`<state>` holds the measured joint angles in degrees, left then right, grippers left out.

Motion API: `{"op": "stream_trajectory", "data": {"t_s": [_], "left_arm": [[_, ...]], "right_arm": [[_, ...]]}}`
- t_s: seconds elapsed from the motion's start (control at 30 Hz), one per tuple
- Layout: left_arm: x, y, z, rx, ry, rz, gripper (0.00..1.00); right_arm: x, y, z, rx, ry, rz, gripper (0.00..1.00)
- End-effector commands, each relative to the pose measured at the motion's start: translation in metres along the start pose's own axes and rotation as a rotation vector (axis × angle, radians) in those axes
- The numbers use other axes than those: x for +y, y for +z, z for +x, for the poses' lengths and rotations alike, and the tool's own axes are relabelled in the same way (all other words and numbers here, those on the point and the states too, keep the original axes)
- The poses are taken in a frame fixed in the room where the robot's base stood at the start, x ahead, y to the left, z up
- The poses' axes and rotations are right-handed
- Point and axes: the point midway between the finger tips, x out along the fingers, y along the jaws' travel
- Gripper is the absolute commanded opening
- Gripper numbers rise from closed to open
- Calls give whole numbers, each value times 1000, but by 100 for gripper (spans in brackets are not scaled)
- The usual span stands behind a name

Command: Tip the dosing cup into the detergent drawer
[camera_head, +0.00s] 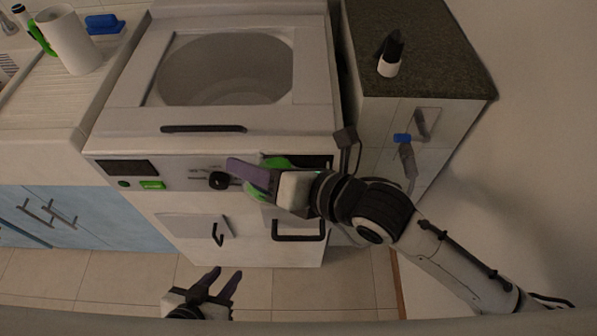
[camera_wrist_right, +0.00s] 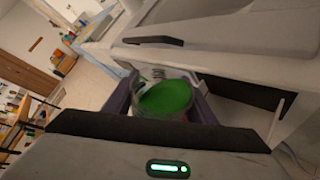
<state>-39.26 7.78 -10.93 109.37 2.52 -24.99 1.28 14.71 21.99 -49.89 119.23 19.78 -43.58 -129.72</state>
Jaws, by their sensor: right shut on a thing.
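My right gripper (camera_head: 243,173) is shut on the dosing cup (camera_wrist_right: 141,90), a clear cup with green contents (camera_wrist_right: 166,98); it is in front of the washer's panel. In the head view the cup is mostly hidden behind the gripper, with green (camera_head: 277,162) showing at its edges; I cannot tell its exact tilt. The detergent drawer (camera_head: 284,216) is pulled out below the dark slot at the panel's right, partly covered by my right arm. The white drawer (camera_wrist_right: 238,111) also shows right of the cup in the wrist view. My left gripper (camera_head: 224,274) is open and empty, low in front of the washer.
The washer (camera_head: 135,95) has a round window on top and a dark knob (camera_head: 219,180). A counter with a white jug (camera_head: 70,42) and a blue item (camera_head: 102,23) is at left. A dark-topped cabinet (camera_head: 440,60) with a black-and-white bottle (camera_head: 390,56) is at right. Floor tiles in front are clear.

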Motion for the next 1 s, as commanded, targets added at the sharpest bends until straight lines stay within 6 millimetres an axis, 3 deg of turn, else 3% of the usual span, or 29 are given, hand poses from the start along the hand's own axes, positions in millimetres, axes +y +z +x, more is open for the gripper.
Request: {"op": "stream_trajectory", "data": {"t_s": [1.0], "left_arm": [[-1, 10, 10, -1, 0, 0, 32]], "right_arm": [[-2, 0, 1, 17, 47, 107, 23]]}}
